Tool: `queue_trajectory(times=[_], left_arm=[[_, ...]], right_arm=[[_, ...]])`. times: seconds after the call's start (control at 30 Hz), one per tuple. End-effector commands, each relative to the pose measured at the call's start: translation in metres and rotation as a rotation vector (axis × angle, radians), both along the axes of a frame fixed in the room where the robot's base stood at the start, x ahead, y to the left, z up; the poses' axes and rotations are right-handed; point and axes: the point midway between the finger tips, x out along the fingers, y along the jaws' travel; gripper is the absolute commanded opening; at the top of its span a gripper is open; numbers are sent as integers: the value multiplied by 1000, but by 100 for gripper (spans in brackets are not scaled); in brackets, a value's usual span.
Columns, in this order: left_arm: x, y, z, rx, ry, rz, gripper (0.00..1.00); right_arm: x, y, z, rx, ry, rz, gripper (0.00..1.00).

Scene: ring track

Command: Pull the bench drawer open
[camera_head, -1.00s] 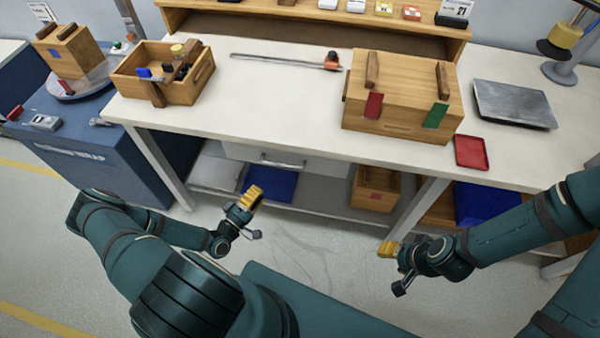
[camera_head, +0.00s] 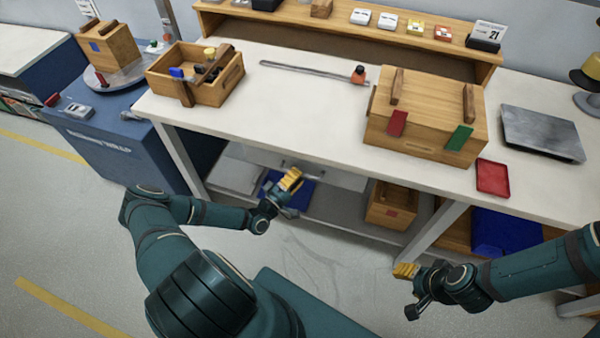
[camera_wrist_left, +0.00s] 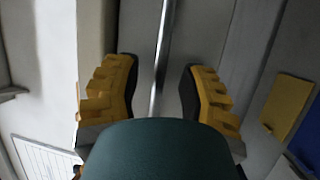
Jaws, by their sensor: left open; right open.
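The bench drawer (camera_head: 335,178) is a pale grey front under the white bench top, and it looks shut. My left gripper (camera_head: 291,181) is in front of it and hides most of its handle in the head view. In the left wrist view, the metal bar handle (camera_wrist_left: 163,50) runs lengthwise between the two yellow fingers of my left gripper (camera_wrist_left: 161,92). The fingers are open, with a gap on each side of the bar. My right gripper (camera_head: 404,271) is open and empty, low in front of the bench at the right, away from the drawer.
The white bench top (camera_head: 310,110) carries a wooden toolbox (camera_head: 200,90), a wooden crate (camera_head: 425,140) and a red tray (camera_head: 492,177). Below are a lower shelf (camera_head: 340,215), a blue bin (camera_head: 300,194) and a small wooden box (camera_head: 385,212). The floor in front is clear.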

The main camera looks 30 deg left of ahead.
Motion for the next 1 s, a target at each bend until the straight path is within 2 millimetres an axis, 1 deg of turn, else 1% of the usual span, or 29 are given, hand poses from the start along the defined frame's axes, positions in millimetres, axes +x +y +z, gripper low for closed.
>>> queue_trajectory(times=[0.1, 0.2, 0.47, 0.5, 0.57, 0.6, 0.63, 0.87, 1.0], left_arm=[[10, -2, 2, -1, 0, 1, 41], [15, -2, 2, 0, 1, 1, 41], [16, -3, 3, 0, 1, 0, 41], [16, -3, 3, 0, 1, 0, 44], [16, -3, 3, 0, 1, 0, 23], [16, -3, 3, 0, 1, 0, 9], [16, -3, 3, -1, 1, 0, 0], [15, -3, 3, 0, 1, 0, 0], [9, -4, 3, -2, 1, 0, 0]], right_arm=[[0, 0, 1, 0, -1, 0, 47], [0, 0, 1, 0, -1, 0, 47], [0, 0, 1, 0, -1, 0, 47], [0, 0, 1, 0, -1, 0, 47], [0, 0, 1, 0, -1, 0, 47], [0, 0, 1, 0, -1, 0, 47], [0, 0, 1, 0, -1, 0, 47], [0, 0, 1, 0, -1, 0, 47], [0, 0, 0, 0, 0, 0, 47]])
